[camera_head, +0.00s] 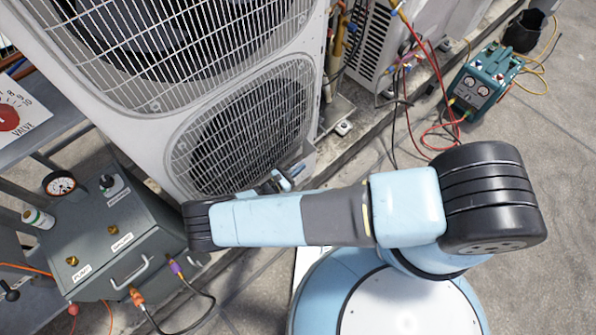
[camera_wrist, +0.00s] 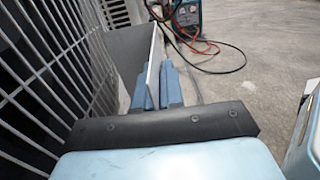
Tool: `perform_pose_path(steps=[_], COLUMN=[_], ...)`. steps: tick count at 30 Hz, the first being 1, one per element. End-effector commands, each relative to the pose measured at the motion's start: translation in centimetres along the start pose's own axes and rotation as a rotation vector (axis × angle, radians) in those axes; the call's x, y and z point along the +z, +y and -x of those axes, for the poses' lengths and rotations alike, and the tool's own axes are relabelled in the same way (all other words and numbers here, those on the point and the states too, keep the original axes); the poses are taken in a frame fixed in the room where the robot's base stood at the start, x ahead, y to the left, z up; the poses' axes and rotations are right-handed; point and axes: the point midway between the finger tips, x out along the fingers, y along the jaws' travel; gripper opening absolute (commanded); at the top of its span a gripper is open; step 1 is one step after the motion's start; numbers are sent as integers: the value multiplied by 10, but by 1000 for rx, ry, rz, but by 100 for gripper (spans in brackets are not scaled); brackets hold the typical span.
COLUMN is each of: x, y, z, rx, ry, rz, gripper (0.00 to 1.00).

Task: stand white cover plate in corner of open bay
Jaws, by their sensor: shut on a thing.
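My gripper (camera_wrist: 156,88) shows its blue fingers in the wrist view, closed on the white cover plate (camera_wrist: 154,58). The plate is seen nearly edge-on, upright and slightly tilted, reaching up beyond the fingertips. In the head view my gripper (camera_head: 284,180) is small, close to the front of the condenser's lower grille, and partly hidden by my arm. I cannot make out the plate there. The open bay's corner is not clearly visible.
The large condenser (camera_head: 165,112) with wire grilles stands close left of my gripper. A grey box with gauge and fittings (camera_head: 110,232) stands at lower left. Open floor (camera_head: 545,180) is on the right.

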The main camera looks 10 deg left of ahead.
Motion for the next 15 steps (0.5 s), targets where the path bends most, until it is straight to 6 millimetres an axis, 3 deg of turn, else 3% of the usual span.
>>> perform_pose_path(steps=[9, 15], x=[-32, -38], y=[0, 4], z=[-1, 0], rx=[1, -1], ry=[-2, -2], rz=[1, -1], gripper=[0, 0])
